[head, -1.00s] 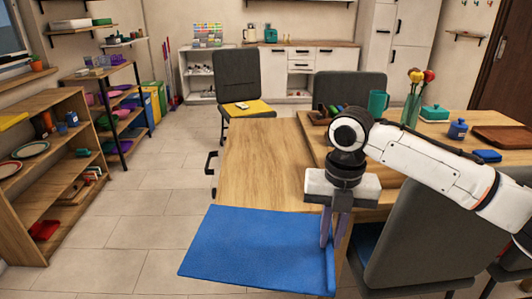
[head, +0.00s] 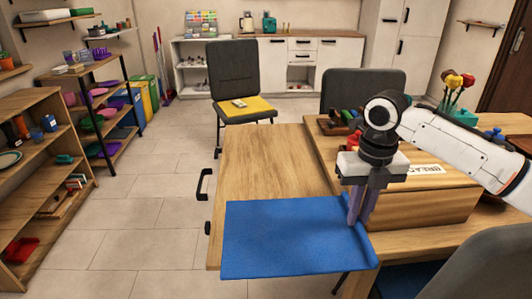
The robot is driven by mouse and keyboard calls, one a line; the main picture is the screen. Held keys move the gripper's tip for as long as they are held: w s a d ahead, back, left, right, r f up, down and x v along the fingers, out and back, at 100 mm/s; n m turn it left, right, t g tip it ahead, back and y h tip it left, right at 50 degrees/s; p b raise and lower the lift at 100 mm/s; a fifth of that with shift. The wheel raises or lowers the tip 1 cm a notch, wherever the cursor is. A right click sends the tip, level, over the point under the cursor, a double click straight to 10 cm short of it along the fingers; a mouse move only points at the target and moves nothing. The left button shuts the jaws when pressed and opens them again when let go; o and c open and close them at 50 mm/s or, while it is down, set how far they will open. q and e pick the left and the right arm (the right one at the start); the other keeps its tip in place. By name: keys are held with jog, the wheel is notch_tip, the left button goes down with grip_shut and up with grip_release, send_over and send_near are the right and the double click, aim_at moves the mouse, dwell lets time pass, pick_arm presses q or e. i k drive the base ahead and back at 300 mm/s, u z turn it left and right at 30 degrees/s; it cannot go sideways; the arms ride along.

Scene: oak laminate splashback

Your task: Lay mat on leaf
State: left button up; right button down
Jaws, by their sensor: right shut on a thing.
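The blue mat (head: 290,240) is held flat by its right edge, which curls up a little at the grip. It overlaps the front part of the wooden leaf (head: 258,160) in the head view. I cannot tell whether it touches the wood or hovers just above it. My right gripper (head: 360,222) points down and is shut on the mat's right edge. The rest of the leaf behind the mat is bare. My left gripper is not in view.
A wooden box marked BREAD (head: 435,205) stands just right of my right gripper. A dark chair (head: 450,275) is at the front right. Another chair with a yellow seat (head: 243,107) stands behind the leaf. Open floor (head: 150,210) lies to the left.

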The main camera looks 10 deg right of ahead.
aim_at(270, 171)
jog(key=i, duration=1.25)
